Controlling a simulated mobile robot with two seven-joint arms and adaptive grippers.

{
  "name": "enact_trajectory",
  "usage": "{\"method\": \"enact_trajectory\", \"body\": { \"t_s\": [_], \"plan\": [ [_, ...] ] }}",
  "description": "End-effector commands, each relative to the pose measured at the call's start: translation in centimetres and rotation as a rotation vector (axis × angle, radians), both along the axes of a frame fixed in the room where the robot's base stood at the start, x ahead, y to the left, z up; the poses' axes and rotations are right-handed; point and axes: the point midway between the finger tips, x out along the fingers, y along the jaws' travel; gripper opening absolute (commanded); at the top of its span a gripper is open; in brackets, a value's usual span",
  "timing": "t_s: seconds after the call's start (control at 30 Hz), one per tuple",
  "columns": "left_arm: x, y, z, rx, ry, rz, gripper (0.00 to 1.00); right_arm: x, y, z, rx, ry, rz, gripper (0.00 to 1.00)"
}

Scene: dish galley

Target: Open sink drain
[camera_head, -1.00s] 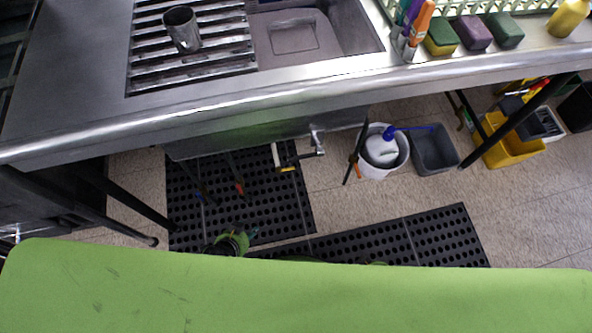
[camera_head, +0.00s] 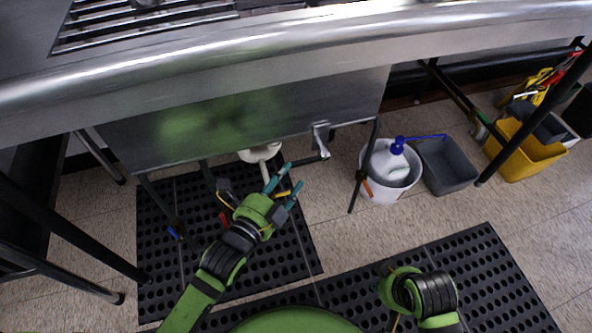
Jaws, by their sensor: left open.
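The sink's underside basin (camera_head: 250,120) hangs below the steel counter. A white drain pipe (camera_head: 262,155) comes down from it, with a small yellow handle (camera_head: 283,193) at its lower end. My left gripper (camera_head: 285,182) is open, its teal fingertips pointing up beside the pipe. The yellow handle shows between or just behind the fingers; I cannot tell whether they touch it. A metal fitting (camera_head: 320,140) juts from the basin to the right. Part of my right arm shows at the lower right; its gripper cannot be made out.
A white bucket (camera_head: 382,193) with a blue-capped bottle (camera_head: 390,162) stands right of the drain. A grey bin (camera_head: 447,164) and a yellow mop bucket (camera_head: 525,152) stand farther right. Dark table legs rise on both sides. Black perforated mats (camera_head: 160,262) cover the floor.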

Motion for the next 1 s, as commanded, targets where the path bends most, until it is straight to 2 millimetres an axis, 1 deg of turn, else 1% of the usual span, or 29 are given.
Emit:
{"method": "enact_trajectory", "body": {
  "t_s": [0.03,0.2,0.3,0.5,0.73,0.77,0.8,0.87,1.0],
  "plan": [
    [0.8,-0.4,-0.1,-0.004,-0.003,0.001,0.47,-0.1,0.0,0.4,0.000,-0.006,0.000,0.30],
    [3.3,-1.7,-0.6,-0.004,0.000,0.001,0.47,-0.6,-0.1,2.4,0.001,-0.018,-0.002,0.30],
    [4.1,-2.1,-0.7,-0.004,0.001,0.002,0.47,0.6,0.3,2.9,0.010,-0.082,0.006,0.30],
    [5.0,-2.6,-0.8,-0.004,0.003,0.002,0.47,1.8,0.6,3.7,0.020,-0.145,0.013,0.30],
    [5.1,-2.6,-0.8,-0.004,0.003,0.002,0.47,1.9,0.7,3.8,0.021,-0.149,0.014,0.30],
    [5.1,-2.6,-0.8,-0.004,0.003,0.002,0.39,1.9,0.7,3.8,0.021,-0.149,0.014,0.30],
    [5.0,-2.6,-0.8,-0.004,0.003,0.002,0.23,1.9,0.7,3.8,0.021,-0.149,0.014,0.30],
    [5.0,-2.6,-0.8,-0.004,0.003,0.002,0.00,1.9,0.7,3.8,0.021,-0.149,0.014,0.30],
    [5.0,-2.6,-0.8,-0.004,0.003,0.002,0.00,1.8,0.7,3.8,0.021,-0.148,0.013,0.30]
  ]
}}
